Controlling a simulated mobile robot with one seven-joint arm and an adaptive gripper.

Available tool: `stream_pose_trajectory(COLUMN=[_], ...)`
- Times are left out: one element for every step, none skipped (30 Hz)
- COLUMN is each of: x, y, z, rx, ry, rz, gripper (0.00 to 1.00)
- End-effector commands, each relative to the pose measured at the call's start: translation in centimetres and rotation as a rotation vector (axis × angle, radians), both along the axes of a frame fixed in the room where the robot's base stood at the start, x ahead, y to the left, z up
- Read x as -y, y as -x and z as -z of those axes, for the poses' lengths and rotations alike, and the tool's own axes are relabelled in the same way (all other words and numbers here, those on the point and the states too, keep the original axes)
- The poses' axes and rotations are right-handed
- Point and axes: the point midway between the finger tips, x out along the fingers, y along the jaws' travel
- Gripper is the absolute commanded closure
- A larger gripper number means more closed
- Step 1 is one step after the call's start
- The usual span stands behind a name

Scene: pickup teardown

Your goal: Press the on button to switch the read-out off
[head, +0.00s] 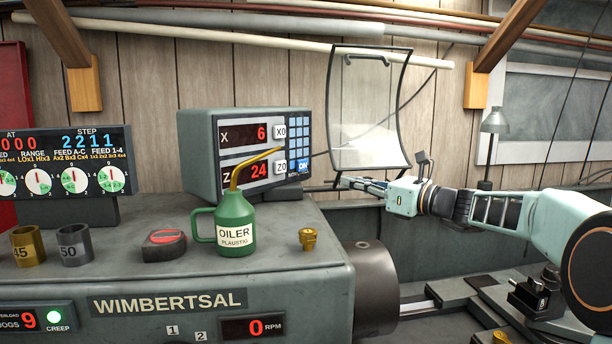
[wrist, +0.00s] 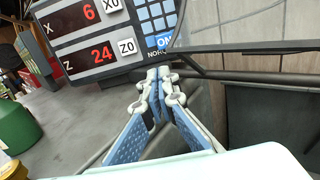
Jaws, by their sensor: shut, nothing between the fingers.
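The read-out (head: 206,150) is a grey box on top of the lathe, lit with red digits, X showing 6 and Z showing 24. Its blue on button (head: 298,166) is at the lower right of the panel, below the blue keypad. In the wrist view the on button (wrist: 164,42) is just above my fingertips, partly cut by them or close to them. My gripper (head: 345,182) is shut and empty, to the right of the read-out with its fingers pointing left. In the wrist view my gripper (wrist: 158,82) has its fingertips together, apart from the panel as far as I can tell.
A green oiler (head: 235,222) with a brass spout stands in front of the read-out. A tape measure (head: 164,243), two metal collars (head: 75,244) and a small brass part (head: 308,238) lie on the lathe top. A clear shield (head: 368,105) hangs behind my gripper.

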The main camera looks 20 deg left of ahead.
Motion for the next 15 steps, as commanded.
stream_pose_trajectory(x=[0.0, 0.0, 0.0, 0.0, 0.0, -0.1, -0.3, -0.4, -0.7, -1.0, -1.4, -2.0, -2.5, -3.1, -3.8], y=[0.0, 0.0, 0.0, 0.0, 0.0, 0.0, -0.1, -0.1, -0.3, -0.4, -0.6, -0.8, -1.0, -1.3, -1.7], z=[0.0, 0.0, 0.1, 0.1, 0.1, 0.1, 0.0, 0.0, 0.0, 0.0, 0.0, 0.0, -0.1, -0.1, -0.1], rx=[0.0, 0.0, 0.0, 0.0, 0.001, 0.0, 0.0, 0.0, 0.0, 0.0, 0.0, 0.0, 0.0, 0.0, 0.0], ry=[0.001, 0.001, 0.002, 0.002, 0.003, 0.004, 0.004, 0.004, 0.004, 0.004, 0.003, 0.003, 0.003, 0.003, 0.003], rz=[0.0, 0.0, 0.0, 0.0, -0.001, -0.001, -0.001, -0.002, -0.002, -0.003, -0.003, -0.004, -0.004, -0.005, -0.004], gripper=[1.0, 1.0, 1.0, 1.0, 1.0, 1.0, 1.0, 1.0, 1.0, 1.0, 1.0, 1.0, 1.0, 1.0, 1.0])
